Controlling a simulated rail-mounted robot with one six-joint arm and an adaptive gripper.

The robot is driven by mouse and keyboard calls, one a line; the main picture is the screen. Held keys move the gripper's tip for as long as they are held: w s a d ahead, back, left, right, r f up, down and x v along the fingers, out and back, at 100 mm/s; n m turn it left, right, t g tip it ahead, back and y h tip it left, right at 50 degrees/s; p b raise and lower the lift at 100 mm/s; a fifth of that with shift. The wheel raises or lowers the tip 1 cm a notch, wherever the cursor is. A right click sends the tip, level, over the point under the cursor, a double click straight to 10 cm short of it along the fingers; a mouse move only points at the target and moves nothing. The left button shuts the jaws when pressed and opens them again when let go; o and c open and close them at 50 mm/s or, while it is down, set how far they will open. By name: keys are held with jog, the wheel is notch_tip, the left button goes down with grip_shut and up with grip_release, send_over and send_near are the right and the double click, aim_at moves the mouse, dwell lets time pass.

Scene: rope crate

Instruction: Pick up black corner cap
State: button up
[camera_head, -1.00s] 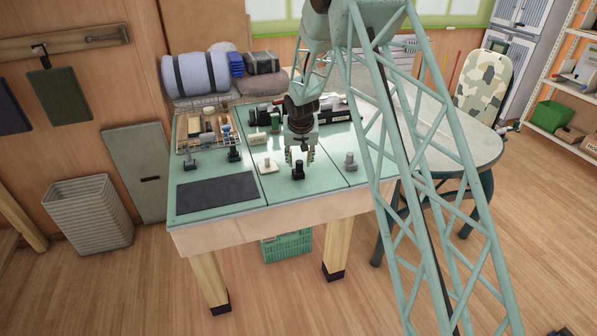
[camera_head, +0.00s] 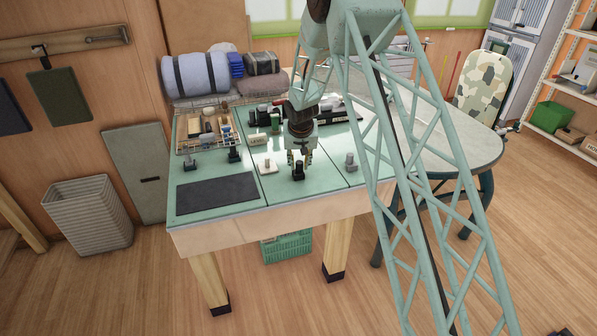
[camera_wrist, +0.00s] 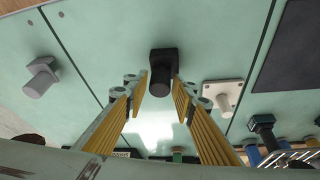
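The black corner cap (camera_head: 299,171) stands on the green tabletop near its front edge, with a square base and a round knob. In the wrist view the black cap (camera_wrist: 164,70) sits at the upper middle, just beyond and between the fingertips. My gripper (camera_head: 299,157) is right above it, pointing down. In the wrist view my gripper (camera_wrist: 159,85) is open, with yellow ribbed fingers spread to either side of the cap and nothing held.
A grey cap (camera_head: 350,161) stands to the right and a white one (camera_head: 267,165) to the left. Two dark caps (camera_head: 234,154) stand further left, near a tray (camera_head: 180,143) of parts. A dark mat (camera_head: 217,193) lies front left. Several items crowd the table's back.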

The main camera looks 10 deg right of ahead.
aim_at(299, 162)
jog(key=c, duration=0.6)
jog(key=shift+r, duration=0.1)
jog(key=shift+r+p, duration=0.65)
jog(key=shift+r, duration=4.25)
